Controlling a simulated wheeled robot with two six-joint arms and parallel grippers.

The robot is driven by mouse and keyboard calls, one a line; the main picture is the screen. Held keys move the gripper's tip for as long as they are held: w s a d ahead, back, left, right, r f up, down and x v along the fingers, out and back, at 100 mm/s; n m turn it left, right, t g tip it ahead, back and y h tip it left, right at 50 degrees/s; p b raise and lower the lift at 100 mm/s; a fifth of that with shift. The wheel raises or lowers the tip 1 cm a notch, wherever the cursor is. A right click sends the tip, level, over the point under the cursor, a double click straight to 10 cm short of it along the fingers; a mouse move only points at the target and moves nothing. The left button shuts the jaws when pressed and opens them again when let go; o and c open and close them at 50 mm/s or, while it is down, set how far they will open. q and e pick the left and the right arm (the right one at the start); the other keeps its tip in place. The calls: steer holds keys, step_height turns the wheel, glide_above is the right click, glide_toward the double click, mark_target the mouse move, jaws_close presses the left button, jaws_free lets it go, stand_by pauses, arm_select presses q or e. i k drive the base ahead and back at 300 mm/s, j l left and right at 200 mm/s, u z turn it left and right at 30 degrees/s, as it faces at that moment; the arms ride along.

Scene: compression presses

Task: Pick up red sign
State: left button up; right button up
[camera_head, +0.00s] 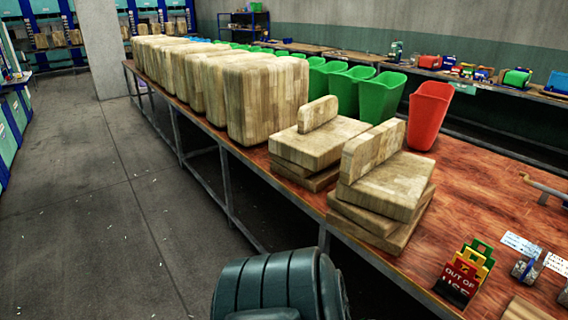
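A red sign (459,278) with white lettering that reads "OUT OF USE" stands on the near right part of the red-brown wooden table (478,200). A yellow piece and a green piece with handle-like tops stand directly behind it, touching or nearly touching it. Part of my own arm, dark teal and rounded, shows at the bottom centre, left of the table edge and apart from the sign. Neither gripper's fingers can be seen.
Stacked wooden boards (384,190) lie left of the sign, with large wooden blocks (268,97) beyond. A red bin (428,115) and green bins (380,97) stand behind. Small metal parts (525,268) and paper labels (521,243) lie right of the sign. Grey floor is clear at left.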

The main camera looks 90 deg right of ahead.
mark_target(463, 280)
steer(key=z, duration=4.1)
